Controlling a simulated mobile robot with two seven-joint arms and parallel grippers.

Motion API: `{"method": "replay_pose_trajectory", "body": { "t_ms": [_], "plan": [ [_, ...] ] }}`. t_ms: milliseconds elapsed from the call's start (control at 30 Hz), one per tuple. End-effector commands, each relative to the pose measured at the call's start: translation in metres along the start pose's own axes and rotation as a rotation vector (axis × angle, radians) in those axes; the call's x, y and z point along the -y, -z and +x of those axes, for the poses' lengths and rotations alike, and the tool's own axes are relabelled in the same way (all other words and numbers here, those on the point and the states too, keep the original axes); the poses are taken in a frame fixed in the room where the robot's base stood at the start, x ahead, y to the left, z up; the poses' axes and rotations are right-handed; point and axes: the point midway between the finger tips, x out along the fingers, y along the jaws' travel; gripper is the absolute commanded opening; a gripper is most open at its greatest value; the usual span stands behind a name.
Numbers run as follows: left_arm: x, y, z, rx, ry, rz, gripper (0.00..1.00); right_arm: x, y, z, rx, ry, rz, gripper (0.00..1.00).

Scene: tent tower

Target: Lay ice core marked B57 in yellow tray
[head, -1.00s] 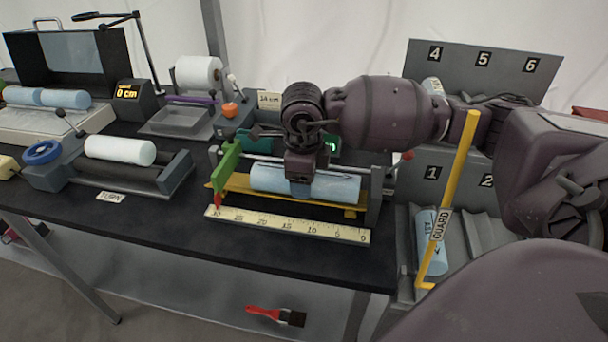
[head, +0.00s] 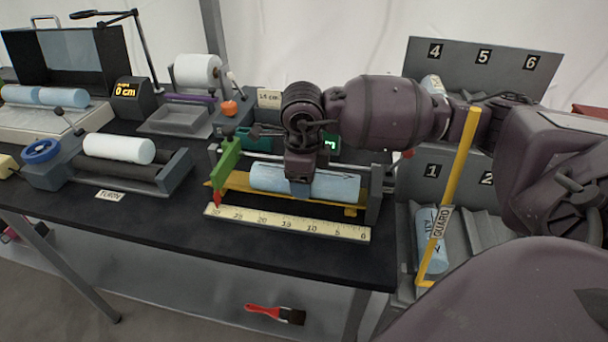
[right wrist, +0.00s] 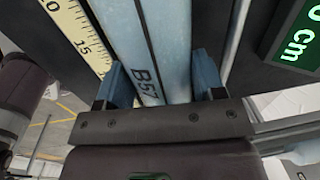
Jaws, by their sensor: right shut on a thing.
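The pale blue ice core (head: 335,185) lies lengthwise along the yellow tray (head: 237,181) on the dark bench, behind the ruler. I cannot tell whether it rests fully on the tray or is held just above it. My right gripper (head: 300,190) comes from above and is shut around the middle of the core. In the right wrist view the core (right wrist: 135,35) shows the marking B57 between the blue fingertips of my right gripper (right wrist: 160,88). My left gripper is not in view.
A ruler (head: 290,224) lies in front of the tray, with a green lever (head: 226,162) at its left end. A yellow guard bar (head: 455,180) stands at right, before a numbered grey rack (head: 480,70) holding another core (head: 430,240). A white cylinder (head: 118,148) lies on rollers at left.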

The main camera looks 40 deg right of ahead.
Motion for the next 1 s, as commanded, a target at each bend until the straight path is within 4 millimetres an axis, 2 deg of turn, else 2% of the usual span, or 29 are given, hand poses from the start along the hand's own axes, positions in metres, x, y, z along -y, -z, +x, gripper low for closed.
{"method": "replay_pose_trajectory", "body": {
  "t_ms": [167, 200, 367, 733, 867, 1000],
  "plan": [
    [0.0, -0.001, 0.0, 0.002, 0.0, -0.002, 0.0, 0.0, 0.0, 0.001, 0.001, 0.002, 0.0, 0.0],
    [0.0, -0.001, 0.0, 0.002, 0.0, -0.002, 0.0, 0.0, 0.0, 0.001, 0.002, 0.002, 0.0, 0.67],
    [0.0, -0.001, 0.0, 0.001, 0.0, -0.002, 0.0, 0.0, 0.0, 0.001, 0.001, 0.001, 0.0, 0.92],
    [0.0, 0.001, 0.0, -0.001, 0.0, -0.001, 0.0, 0.0, 0.0, 0.0, 0.0, 0.0, 0.0, 0.92],
    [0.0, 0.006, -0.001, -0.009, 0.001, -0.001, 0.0, 0.0, 0.0, -0.017, 0.003, 0.003, -0.001, 0.92],
    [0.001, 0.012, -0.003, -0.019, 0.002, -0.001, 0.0, 0.001, -0.001, -0.044, 0.006, 0.005, -0.001, 0.92]
  ]
}}
